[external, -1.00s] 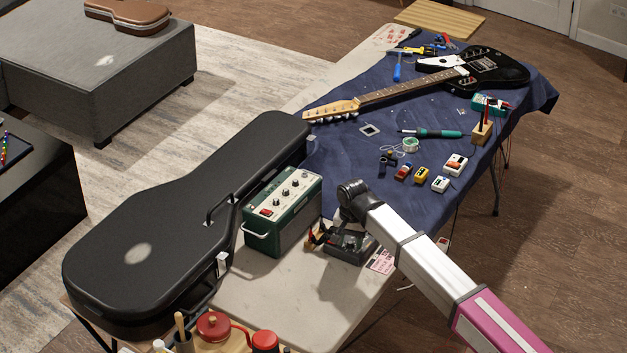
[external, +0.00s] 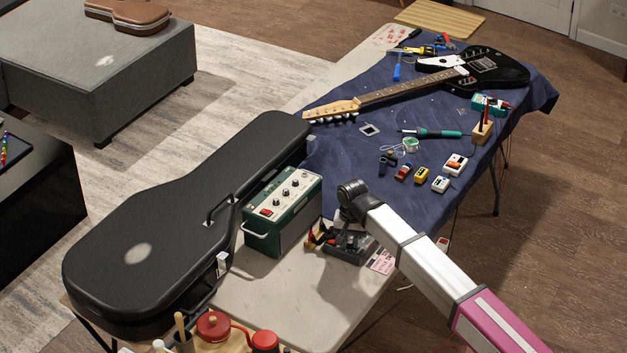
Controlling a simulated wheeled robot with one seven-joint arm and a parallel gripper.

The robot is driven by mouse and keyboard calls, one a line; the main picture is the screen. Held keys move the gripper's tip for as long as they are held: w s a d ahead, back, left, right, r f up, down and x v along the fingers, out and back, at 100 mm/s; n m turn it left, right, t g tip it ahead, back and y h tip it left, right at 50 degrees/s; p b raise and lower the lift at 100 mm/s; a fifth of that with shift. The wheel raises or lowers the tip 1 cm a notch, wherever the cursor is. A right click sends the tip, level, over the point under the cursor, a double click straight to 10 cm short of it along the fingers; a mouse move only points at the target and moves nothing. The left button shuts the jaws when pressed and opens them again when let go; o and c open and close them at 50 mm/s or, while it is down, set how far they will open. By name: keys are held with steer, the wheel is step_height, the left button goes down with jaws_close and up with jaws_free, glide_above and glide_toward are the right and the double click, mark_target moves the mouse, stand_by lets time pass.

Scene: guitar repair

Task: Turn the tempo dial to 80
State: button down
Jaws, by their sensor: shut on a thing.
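A small dark box (external: 345,253) with controls on top lies on the table, right of the green amplifier (external: 283,212). My arm comes in from the lower right, and its dark wrist bends down over this box. My gripper (external: 347,232) is small and dark against the box, low at its top face, and is shut on what I take to be the tempo dial. The dial itself and its marks are hidden or too small to read, so I cannot tell its setting. The amplifier has several knobs on its top panel, and my gripper is apart from them.
A large black guitar case (external: 180,220) lies left of the amplifier. Small pedals (external: 421,175), a soldering iron (external: 440,134) and an electric guitar (external: 480,70) lie on the blue cloth (external: 350,150). Bare tabletop (external: 290,300) lies in front.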

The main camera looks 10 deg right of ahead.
mark_target(350, 242)
steer(key=n, duration=1)
steer(key=shift+n, duration=0.3)
stand_by(0.4)
steer(key=c, duration=1)
jaws_free()
step_height(350, 242, up, 11)
steer(key=shift+f, duration=0.1)
